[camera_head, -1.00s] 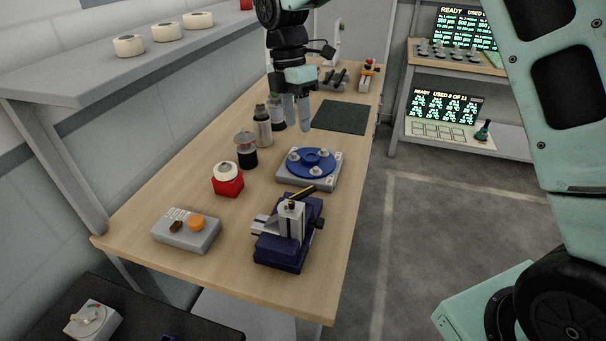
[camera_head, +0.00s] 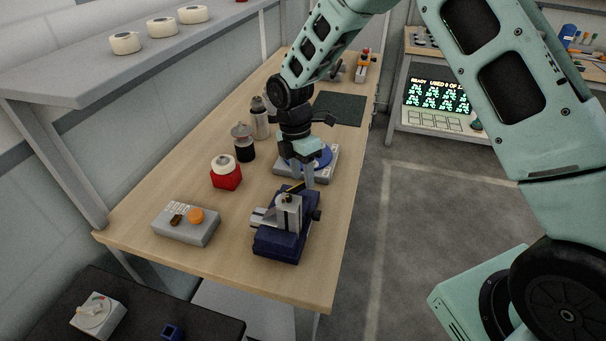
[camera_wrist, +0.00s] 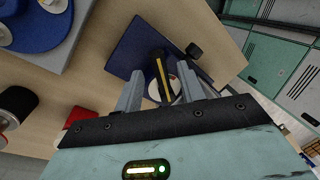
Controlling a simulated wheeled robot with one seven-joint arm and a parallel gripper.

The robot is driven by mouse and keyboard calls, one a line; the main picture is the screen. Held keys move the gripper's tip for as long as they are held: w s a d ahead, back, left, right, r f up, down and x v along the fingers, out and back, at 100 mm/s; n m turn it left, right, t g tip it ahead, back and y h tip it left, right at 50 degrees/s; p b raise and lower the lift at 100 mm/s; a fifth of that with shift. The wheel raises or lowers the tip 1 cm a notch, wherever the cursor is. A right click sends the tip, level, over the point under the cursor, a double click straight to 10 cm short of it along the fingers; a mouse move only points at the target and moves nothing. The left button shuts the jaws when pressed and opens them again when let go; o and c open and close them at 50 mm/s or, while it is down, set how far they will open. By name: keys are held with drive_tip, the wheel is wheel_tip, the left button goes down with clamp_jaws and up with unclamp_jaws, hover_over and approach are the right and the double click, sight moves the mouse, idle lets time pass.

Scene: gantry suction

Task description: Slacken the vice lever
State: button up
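The blue vice (camera_head: 281,240) with silver jaws stands near the front edge of the wooden bench. Its yellow-and-black lever (camera_head: 292,188) lies across the top, partly hidden by the gripper. My gripper (camera_head: 302,182) points down just behind and above the vice. In the wrist view, the gripper (camera_wrist: 161,77) is open, its grey fingers apart on either side of the lever (camera_wrist: 162,76). I cannot tell whether a finger touches the lever. The vice's blue base (camera_wrist: 128,42) shows beyond the fingers.
The blue round fixture on a grey plate (camera_head: 288,170) sits behind the vice, partly hidden by my gripper. A grey control box (camera_head: 186,225) and a red block with a white top (camera_head: 226,178) are to the left. Bare bench lies between.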

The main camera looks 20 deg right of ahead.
drive_tip(key=shift+s+f, duration=0.15)
drive_tip(key=shift+f, duration=0.65)
clamp_jaws()
drive_tip(key=shift+w+a+r+n+h+p, duration=0.15)
drive_tip(key=shift+w+n, duration=0.25)
drive_tip(key=shift+n, duration=0.45)
drive_tip(key=shift+w+a+f+n+h+p, duration=0.15)
drive_tip(key=shift+w+a+n+p, duration=0.15)
drive_tip(key=shift+n, duration=0.55)
drive_tip(key=shift+w+a+r+n+t, duration=0.1)
drive_tip(key=shift+w+a+n+t, duration=0.15)
drive_tip(key=shift+n, duration=0.45)
drive_tip(key=shift+w+a+n+t, duration=0.15)
drive_tip(key=shift+w+a+n, duration=0.1)
drive_tip(key=shift+n, duration=0.45)
unclamp_jaws()
